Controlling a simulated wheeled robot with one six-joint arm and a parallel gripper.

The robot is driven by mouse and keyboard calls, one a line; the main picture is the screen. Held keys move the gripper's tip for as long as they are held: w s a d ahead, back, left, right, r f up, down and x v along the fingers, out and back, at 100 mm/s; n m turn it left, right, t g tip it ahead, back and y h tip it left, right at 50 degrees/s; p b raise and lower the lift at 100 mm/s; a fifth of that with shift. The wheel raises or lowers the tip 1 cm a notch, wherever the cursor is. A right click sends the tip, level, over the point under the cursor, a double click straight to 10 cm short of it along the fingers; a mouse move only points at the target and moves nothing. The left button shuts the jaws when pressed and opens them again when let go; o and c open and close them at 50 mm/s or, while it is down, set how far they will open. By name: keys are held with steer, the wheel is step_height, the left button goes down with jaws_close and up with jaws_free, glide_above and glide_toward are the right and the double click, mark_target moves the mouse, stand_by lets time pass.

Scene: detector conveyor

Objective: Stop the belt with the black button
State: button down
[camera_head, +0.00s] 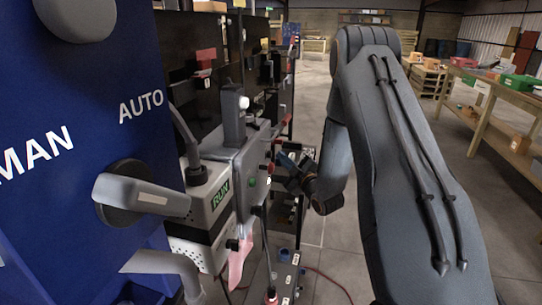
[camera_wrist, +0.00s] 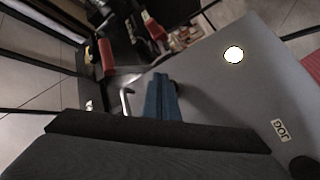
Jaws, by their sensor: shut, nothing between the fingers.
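In the head view, a grey control box (camera_head: 228,165) stands left of my arm, with a green button (camera_head: 252,182) on its face. In the wrist view the blue fingers (camera_wrist: 162,98) are together and empty, in front of a grey panel (camera_wrist: 215,95). Contact with the panel is unclear.
A blue cabinet (camera_head: 75,120) with an AUTO/MAN selector knob (camera_head: 140,196) fills the left. A box labelled RUN (camera_head: 221,194) stands beside it. A pink cloth-like thing (camera_head: 239,262) hangs below. A workbench (camera_head: 500,100) stands far right, with open floor before it.

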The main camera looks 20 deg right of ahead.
steer(key=shift+a, duration=0.15)
steer(key=shift+w+a, duration=0.2)
steer(key=shift+w+a, duration=0.3)
steer(key=shift+a, duration=0.15)
stand_by(1.0)
steer(key=shift+s+d, duration=0.1)
steer(key=shift+d, duration=0.05)
stand_by(0.3)
steer(key=shift+s+d, duration=0.45)
steer(key=shift+d, duration=0.2)
steer(key=s+d, duration=0.1)
steer(key=d, duration=0.1)
steer(key=s+d, duration=0.1)
steer(key=d, duration=0.1)
steer(key=shift+s, duration=0.4)
stand_by(0.6)
